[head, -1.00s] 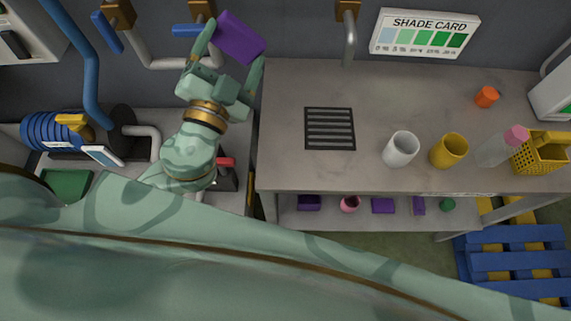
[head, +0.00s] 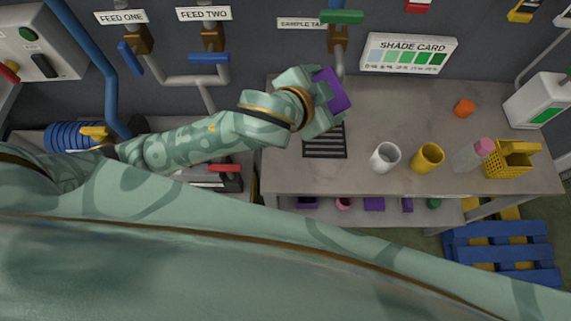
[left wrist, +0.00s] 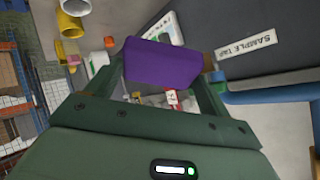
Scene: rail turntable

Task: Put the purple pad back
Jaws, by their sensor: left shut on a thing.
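The purple pad (head: 334,90) is between the fingers of my left gripper (head: 326,97), which is shut on it. In the left wrist view the pad (left wrist: 160,63) spans the gap between the two fingers. The gripper holds it over the back left of the workbench (head: 288,165), near the dark slotted grate (head: 325,145) and below the sample tap (head: 338,38). The gripper partly covers the grate. On the shelf under the bench are other purple items, including a flat one (head: 374,204) and an upright one (head: 407,204). My right gripper is not in view.
A white cup (head: 385,157), yellow cup (head: 428,158), pink-capped bottle (head: 467,157) and yellow basket (head: 510,162) line the bench's front right. An orange piece (head: 464,108) lies behind them. The shade card (head: 408,54) is on the wall. The bench middle behind the cups is clear.

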